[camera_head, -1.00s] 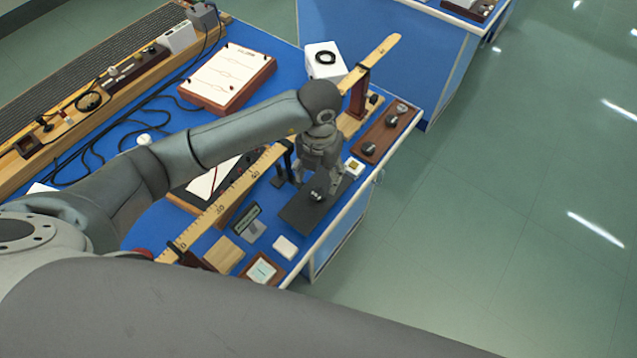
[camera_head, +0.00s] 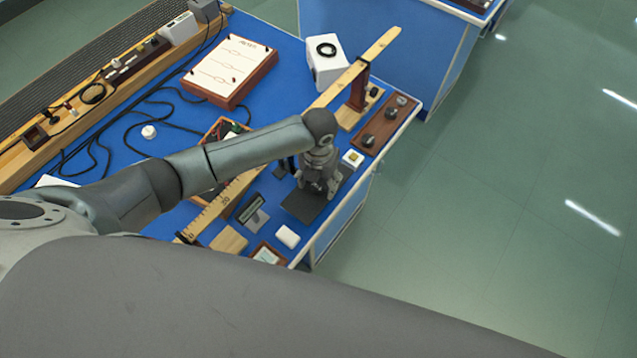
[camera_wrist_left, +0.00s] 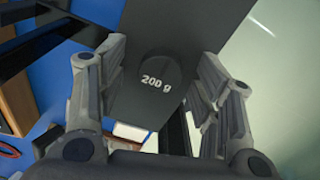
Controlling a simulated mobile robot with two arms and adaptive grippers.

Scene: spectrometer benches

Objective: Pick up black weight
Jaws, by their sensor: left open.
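The black weight (camera_wrist_left: 160,82), a dark round disc marked "200 g", lies on a dark grey mat (camera_wrist_left: 180,22) in the left wrist view. My left gripper (camera_wrist_left: 161,60) is open, with one finger on each side of the weight. A gap shows between each finger and the weight. In the head view my left gripper (camera_head: 317,192) points down over the mat (camera_head: 298,208) near the bench's right edge. It hides the weight there. My right gripper is not in view.
A wooden ruler beam (camera_head: 385,45) on stands runs close behind the gripper. A small white box (camera_head: 351,158) and a brown board with knobs (camera_head: 380,125) sit beyond it. A white block (camera_head: 287,236) lies in front. Open floor is to the right.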

